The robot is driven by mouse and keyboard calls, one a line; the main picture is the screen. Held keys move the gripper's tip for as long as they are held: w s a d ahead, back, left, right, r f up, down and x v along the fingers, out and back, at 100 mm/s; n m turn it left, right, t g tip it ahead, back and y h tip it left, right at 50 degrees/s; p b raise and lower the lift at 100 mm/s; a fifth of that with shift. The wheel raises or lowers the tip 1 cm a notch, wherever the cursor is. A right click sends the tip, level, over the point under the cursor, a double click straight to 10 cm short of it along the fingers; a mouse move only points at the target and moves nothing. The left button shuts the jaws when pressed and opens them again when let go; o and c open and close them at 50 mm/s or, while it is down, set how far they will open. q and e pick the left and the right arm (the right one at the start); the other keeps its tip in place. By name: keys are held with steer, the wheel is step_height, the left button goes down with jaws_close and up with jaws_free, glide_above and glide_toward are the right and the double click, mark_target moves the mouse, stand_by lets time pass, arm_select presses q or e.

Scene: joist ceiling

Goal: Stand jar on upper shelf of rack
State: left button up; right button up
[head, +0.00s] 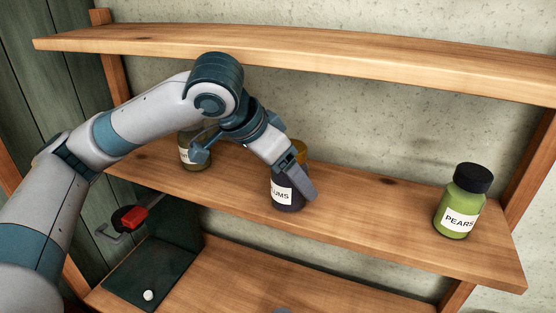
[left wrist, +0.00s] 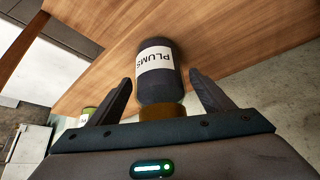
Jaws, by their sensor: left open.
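The dark plums jar (head: 289,192), with a white label and an amber lid, stands on the middle shelf. My left gripper (head: 307,172) is at this jar and covers part of it. In the left wrist view the plums jar (left wrist: 156,75) lies between the two spread fingers of the gripper (left wrist: 162,95), with a gap visible on each side. The rack's upper shelf (head: 300,48) is above my arm, and its visible top looks bare. My right gripper is not seen.
A green pears jar (head: 460,203) with a black lid stands at the right of the middle shelf (head: 375,215). Another jar (head: 192,152) stands left of the plums jar, partly behind my arm. A dark bookend-like stand (head: 165,262) and a red-handled clamp (head: 132,217) are lower left.

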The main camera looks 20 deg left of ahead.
arm_select(q)
steer(key=shift+s+a+r+b, duration=0.25)
steer(key=shift+r+b, duration=0.1)
steer(key=shift+r, duration=0.15)
steer(key=b+v, duration=0.3)
steer(key=v, duration=0.8)
steer(key=shift+b, duration=0.4)
